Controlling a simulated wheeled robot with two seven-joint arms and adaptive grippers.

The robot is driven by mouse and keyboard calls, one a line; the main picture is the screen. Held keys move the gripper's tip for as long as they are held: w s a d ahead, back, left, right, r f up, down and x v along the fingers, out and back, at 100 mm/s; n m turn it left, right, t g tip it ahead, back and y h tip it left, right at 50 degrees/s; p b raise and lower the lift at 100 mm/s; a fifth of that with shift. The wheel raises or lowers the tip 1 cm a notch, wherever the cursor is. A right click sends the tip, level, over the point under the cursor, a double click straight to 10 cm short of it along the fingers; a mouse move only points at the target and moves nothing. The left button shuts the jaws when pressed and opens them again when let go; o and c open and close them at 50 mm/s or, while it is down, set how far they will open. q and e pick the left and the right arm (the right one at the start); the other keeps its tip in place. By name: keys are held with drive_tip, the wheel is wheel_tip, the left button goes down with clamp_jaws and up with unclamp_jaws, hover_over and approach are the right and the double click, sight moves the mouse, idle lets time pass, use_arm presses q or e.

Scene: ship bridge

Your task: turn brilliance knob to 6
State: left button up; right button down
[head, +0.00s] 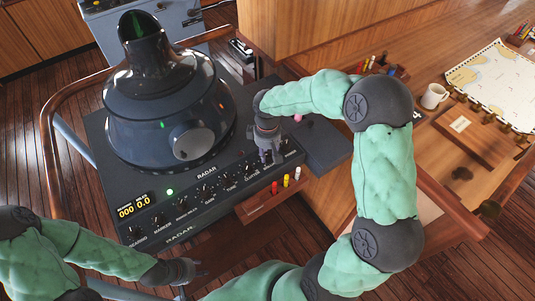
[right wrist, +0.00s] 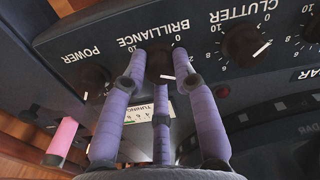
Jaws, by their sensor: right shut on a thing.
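The brilliance knob (right wrist: 160,63) is a dark round knob on the black radar panel, under the upside-down BRILLIANCE label in the right wrist view. Its white pointer line shows between the fingers, toward the lower right of the knob. Most of its number scale is hidden, so I cannot read the exact setting. My right gripper (right wrist: 159,71) has its three purple fingers closed around the knob. In the head view my right gripper (head: 269,159) reaches down to the right part of the knob row and hides the knob. My left gripper (head: 194,270) is open and empty, below the console front.
The power knob (right wrist: 89,82) and the clutter knob (right wrist: 246,46) sit on either side of the brilliance knob. A holder with coloured markers (head: 270,198) sticks out below the panel. The radar hood (head: 168,100) rises behind. A mug (head: 434,96) stands on the chart desk.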

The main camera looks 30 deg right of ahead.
drive_tip(key=m+b, duration=0.1)
drive_tip(key=m, duration=0.3)
drive_tip(key=shift+f+m, duration=0.1)
drive_tip(key=shift+m, duration=0.2)
drive_tip(key=m+b, duration=0.1)
drive_tip(key=m, duration=0.3)
drive_tip(key=shift+m, duration=0.3)
drive_tip(key=m+b, duration=0.1)
drive_tip(key=m, duration=0.3)
drive_tip(key=shift+m+b, duration=0.6)
drive_tip(key=shift+m, duration=1.5)
drive_tip(key=c, duration=1)
unclamp_jaws()
